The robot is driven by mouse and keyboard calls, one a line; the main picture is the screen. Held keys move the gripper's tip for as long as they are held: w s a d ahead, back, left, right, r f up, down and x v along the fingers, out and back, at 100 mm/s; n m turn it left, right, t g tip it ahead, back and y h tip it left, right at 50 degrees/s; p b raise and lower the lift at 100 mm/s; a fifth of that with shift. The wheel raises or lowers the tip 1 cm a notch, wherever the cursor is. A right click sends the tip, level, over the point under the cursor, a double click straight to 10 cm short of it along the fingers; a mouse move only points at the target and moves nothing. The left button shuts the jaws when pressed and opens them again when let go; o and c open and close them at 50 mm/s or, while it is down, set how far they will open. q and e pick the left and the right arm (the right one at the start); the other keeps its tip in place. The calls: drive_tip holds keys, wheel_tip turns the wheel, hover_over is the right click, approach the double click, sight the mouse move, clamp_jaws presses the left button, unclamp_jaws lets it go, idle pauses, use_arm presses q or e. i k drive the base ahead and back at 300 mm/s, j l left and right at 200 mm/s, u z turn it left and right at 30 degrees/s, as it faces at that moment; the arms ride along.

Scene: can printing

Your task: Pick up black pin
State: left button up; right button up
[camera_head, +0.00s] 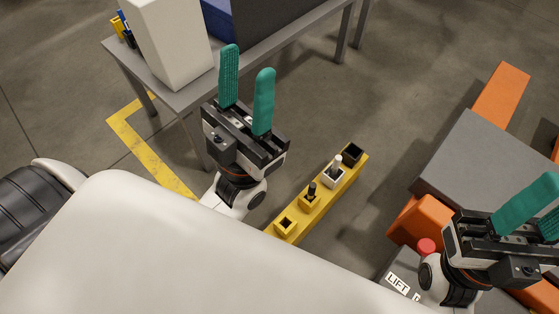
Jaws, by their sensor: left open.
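The black pin (312,188) stands upright in a yellow square socket on the yellow bar (327,204). My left gripper (247,62) is open and empty, with its two teal fingers apart and pointing up the picture. It is above and left of the bar in the picture, apart from the pin. My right gripper (548,197) is at the right edge, well away from the bar. Its teal fingers are apart with nothing visible between them, and one is partly cut off by the frame.
A white pin (336,162) stands in a white socket beside the black pin. A black socket (352,153) and a yellow socket (285,223) look empty. A grey table (258,52) holds a white box (172,40). A grey-topped orange structure (475,155) stands right.

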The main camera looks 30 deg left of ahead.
sight(313, 186)
drive_tip(key=u, duration=0.4)
drive_tip(key=j+z, duration=0.6)
drive_tip(key=z, duration=0.15)
drive_tip(key=j+z, duration=0.25)
drive_tip(key=z, duration=0.15)
drive_tip(key=k+j+z, duration=0.15)
drive_tip(key=z, duration=0.2)
drive_tip(key=j, duration=0.1)
